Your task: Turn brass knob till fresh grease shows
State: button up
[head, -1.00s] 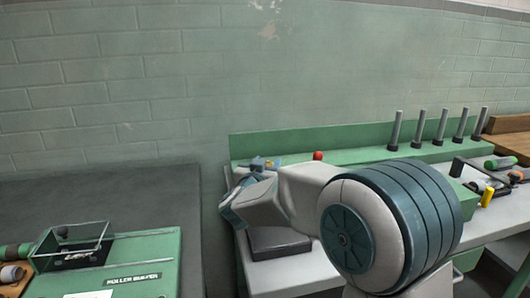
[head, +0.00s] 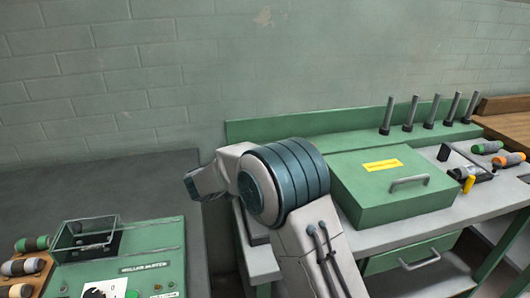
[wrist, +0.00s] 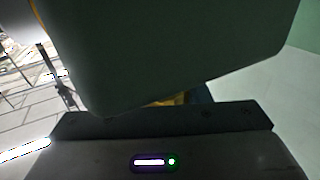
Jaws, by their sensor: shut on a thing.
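A sliver of brass-yellow, which I take to be the brass knob (wrist: 170,101), shows in the wrist view between a large dark green block and my gripper's housing. My gripper (wrist: 190,97) is shut on it, as far as this narrow gap shows; the fingertips are mostly hidden. The dark green block (wrist: 165,50) fills the upper middle, very close to the camera. In the head view my arm's end points left over the gap between two benches, and the knob is hidden there. No grease can be made out.
A green lidded box (head: 395,195) with a yellow label stands on the right bench, with several dark posts (head: 410,113) behind it. A green machine (head: 130,265) with a clear-walled box sits on the left. The dark bench top (head: 90,185) behind it is clear.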

dwell(0.4)
jog(key=o, duration=1)
jog(key=shift+a, duration=0.1)
jog(key=v, duration=1.2)
jog(key=shift+b, duration=0.3)
